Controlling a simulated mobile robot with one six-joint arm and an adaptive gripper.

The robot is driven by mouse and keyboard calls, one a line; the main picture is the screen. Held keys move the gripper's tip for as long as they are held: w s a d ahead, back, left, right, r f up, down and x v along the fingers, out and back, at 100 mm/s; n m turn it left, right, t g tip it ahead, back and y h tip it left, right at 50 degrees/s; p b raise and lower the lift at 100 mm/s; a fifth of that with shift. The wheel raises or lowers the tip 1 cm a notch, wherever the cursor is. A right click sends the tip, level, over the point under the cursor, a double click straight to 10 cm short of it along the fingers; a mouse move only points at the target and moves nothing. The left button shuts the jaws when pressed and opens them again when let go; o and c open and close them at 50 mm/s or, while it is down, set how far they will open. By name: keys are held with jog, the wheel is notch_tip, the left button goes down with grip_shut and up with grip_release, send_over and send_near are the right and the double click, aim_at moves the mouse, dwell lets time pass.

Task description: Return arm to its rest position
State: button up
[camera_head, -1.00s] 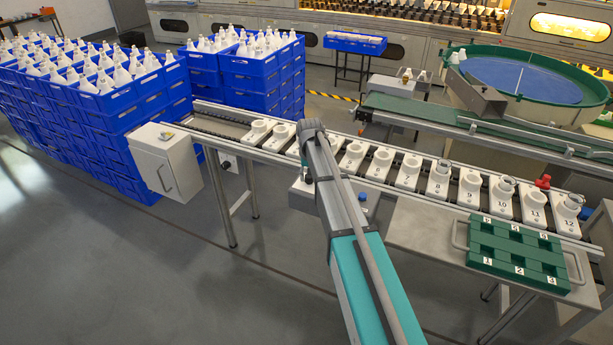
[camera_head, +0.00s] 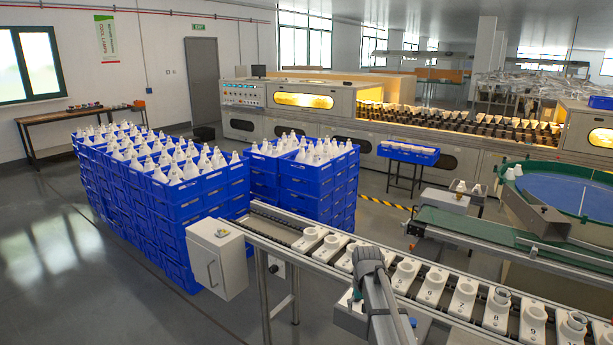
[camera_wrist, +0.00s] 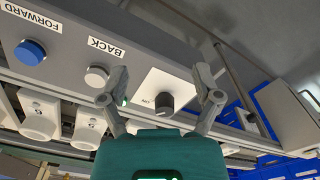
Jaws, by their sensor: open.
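My arm (camera_head: 385,300) rises from the bottom of the head view, in front of the conveyor line. Its end covers part of the row of white numbered holders. The fingertips cannot be made out in the head view. In the wrist view my gripper (camera_wrist: 160,98) is open, its two fingers spread apart with nothing between them. Beyond the fingers is a grey control panel with a black knob (camera_wrist: 160,103), a white button (camera_wrist: 97,76) labelled BACK and a blue button (camera_wrist: 30,52) labelled FORWARD.
White numbered holders (camera_head: 464,297) line the conveyor (camera_head: 290,238). A white cabinet (camera_head: 217,258) stands at its left end. Stacked blue crates (camera_head: 205,208) of white bulbs stand left. A green-rimmed turntable (camera_head: 560,195) is at right. The floor at lower left is clear.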

jog(key=s+r+p, duration=0.2)
jog(key=s+r, duration=0.1)
jog(key=s, duration=0.6)
jog(key=s+r+p, duration=0.3)
jog(key=s, duration=0.7)
jog(key=shift+a+r+n, duration=0.25)
jog(key=shift+a+n, duration=0.05)
jog(key=shift+n, duration=0.1)
jog(key=shift+s, duration=0.1)
